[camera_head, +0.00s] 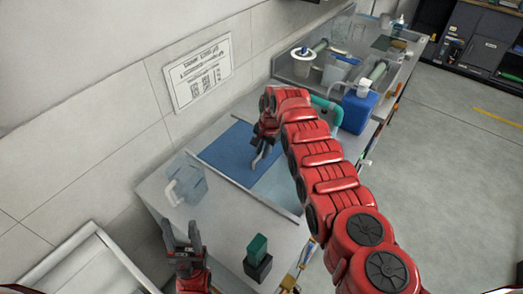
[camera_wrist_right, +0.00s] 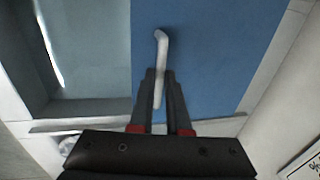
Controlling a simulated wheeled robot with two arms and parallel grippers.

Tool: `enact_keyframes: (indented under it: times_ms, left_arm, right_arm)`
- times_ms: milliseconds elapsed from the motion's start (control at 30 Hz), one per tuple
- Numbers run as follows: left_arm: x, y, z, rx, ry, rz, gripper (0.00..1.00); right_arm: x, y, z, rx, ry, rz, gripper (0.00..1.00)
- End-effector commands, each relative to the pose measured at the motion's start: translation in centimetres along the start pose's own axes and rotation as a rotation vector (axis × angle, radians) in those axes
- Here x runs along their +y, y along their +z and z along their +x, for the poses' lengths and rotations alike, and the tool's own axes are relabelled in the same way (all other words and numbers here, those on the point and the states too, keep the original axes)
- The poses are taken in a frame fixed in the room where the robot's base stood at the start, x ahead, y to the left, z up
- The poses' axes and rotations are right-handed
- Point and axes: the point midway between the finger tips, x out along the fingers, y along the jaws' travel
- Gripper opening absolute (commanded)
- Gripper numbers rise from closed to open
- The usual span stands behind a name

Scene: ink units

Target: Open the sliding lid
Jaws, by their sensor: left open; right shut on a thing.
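The sliding lid (camera_head: 230,148) is a flat, darker blue panel set in the counter top. A paler blue-grey area (camera_head: 281,186) lies beside it, to the right in the head view; I cannot tell how deep it is. In the right wrist view the lid (camera_wrist_right: 205,60) fills the middle and right, with the paler area (camera_wrist_right: 88,45) on the left. My right gripper (camera_head: 257,163) is over the lid, shut on its pale bent handle (camera_wrist_right: 161,48). My left gripper (camera_head: 188,238) is open and empty above the near left part of the counter.
A clear jug (camera_head: 187,184) stands left of the lid. A dark green and black block (camera_head: 257,258) is at the counter's near edge. A blue container (camera_head: 358,108) and several labware items stand beyond my right arm. A tiled wall runs along the left.

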Motion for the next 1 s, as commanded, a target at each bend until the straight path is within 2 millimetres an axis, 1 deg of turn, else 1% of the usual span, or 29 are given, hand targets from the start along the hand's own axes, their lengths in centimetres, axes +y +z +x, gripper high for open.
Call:
enact_keyframes:
  times_ms: [133, 167, 300, 333, 733, 867, 1000]
  left_arm:
    - [0.0, 0.0, 0.0, 0.0, 0.0, 0.0, 0.5]
    - [0.0, 0.0, 0.0, 0.0, 0.0, 0.0, 0.5]
    - [0.0, 0.0, 0.0, 0.0, 0.0, 0.0, 0.5]
    - [0.0, 0.0, 0.0, 0.0, 0.0, 0.0, 0.5]
    - [0.0, 0.0, 0.1, 0.0, 0.0, 0.0, 0.5]
    - [0.0, -0.1, 0.3, 0.0, 0.0, 0.0, 0.5]
    - [0.0, -0.1, 0.7, 0.0, 0.0, 0.0, 0.5]
  right_arm:
    - [0.0, 0.0, 0.1, 0.0, 0.001, 0.0, 0.0]
    - [0.0, 0.0, 0.1, 0.0, 0.001, 0.0, 0.16]
    - [0.0, 0.0, 0.0, 0.0, 0.001, 0.0, 0.42]
    - [0.0, 0.0, 0.0, 0.0, 0.001, 0.0, 0.45]
    - [0.0, 0.0, -0.3, 0.0, 0.0, 0.0, 0.45]
    - [0.0, -0.1, -1.2, 0.001, -0.001, 0.0, 0.45]
    - [-0.1, -0.1, -2.7, 0.002, -0.003, 0.001, 0.45]
